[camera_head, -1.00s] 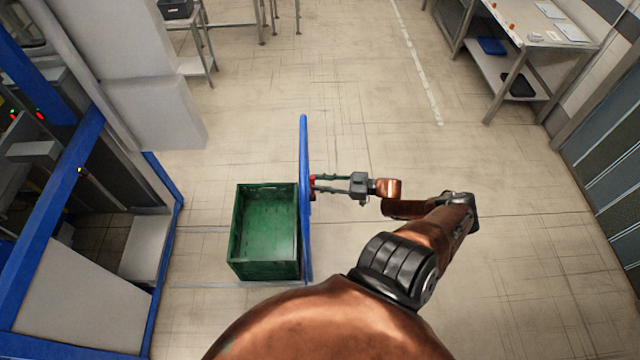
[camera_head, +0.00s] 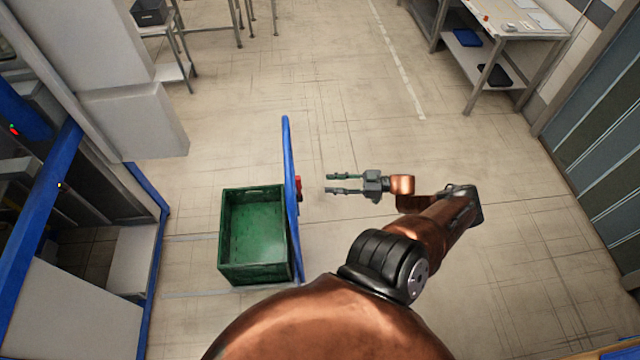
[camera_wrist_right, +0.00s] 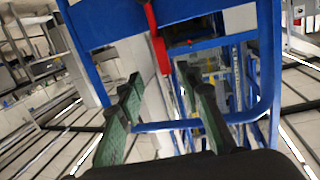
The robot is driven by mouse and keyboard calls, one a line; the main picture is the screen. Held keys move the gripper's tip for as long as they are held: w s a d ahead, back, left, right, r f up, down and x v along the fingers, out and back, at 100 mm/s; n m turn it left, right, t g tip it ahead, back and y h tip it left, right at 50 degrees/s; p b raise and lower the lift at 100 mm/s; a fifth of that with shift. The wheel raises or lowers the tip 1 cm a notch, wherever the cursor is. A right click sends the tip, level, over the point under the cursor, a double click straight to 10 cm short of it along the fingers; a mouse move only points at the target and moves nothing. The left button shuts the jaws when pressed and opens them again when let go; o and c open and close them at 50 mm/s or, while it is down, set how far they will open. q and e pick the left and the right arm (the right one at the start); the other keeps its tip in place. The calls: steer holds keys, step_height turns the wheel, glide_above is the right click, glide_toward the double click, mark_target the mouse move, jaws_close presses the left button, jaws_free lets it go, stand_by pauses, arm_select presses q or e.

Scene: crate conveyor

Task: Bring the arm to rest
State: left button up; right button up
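My right gripper (camera_head: 331,183) is open and empty, its two fingers parallel and pointing left in the head view. It is a short gap to the right of a blue upright frame (camera_head: 288,170) with a small red part (camera_head: 298,188). In the right wrist view the open green fingers (camera_wrist_right: 160,115) point toward the blue frame (camera_wrist_right: 185,35) and its red handle (camera_wrist_right: 157,38), with nothing between them. My left gripper is not in view.
A green empty crate (camera_head: 254,280) stands just left of the blue frame. A blue-framed machine (camera_head: 150,190) is at the left. A table (camera_head: 500,35) stands at the back right. The floor right of my arm is clear.

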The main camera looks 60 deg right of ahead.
steer(key=shift+v, duration=0.75)
steer(key=shift+f, duration=0.15)
steer(key=s+a+f+m+g+h, duration=0.1)
steer(key=s+a+f+g+h, duration=0.15)
steer(key=f, duration=0.85)
steer(key=s+a+f+m+g+h, duration=0.15)
steer(key=s+f, duration=0.25)
steer(key=f, duration=0.6)
steer(key=s+a+f+m+g+h, duration=0.1)
steer(key=s+a+f+g+h, duration=0.15)
steer(key=f, duration=0.85)
steer(key=s+a+f+g, duration=0.4)
steer(key=s+a+f, duration=0.4)
steer(key=a, duration=0.4)
steer(key=s+a+f+g, duration=0.4)
steer(key=s+a+f, duration=0.4)
steer(key=a, duration=0.5)
steer(key=shift+s+f+n, duration=0.25)
steer(key=shift+s+n, duration=0.1)
steer(key=shift+s, duration=0.05)
steer(key=shift+g, duration=0.25)
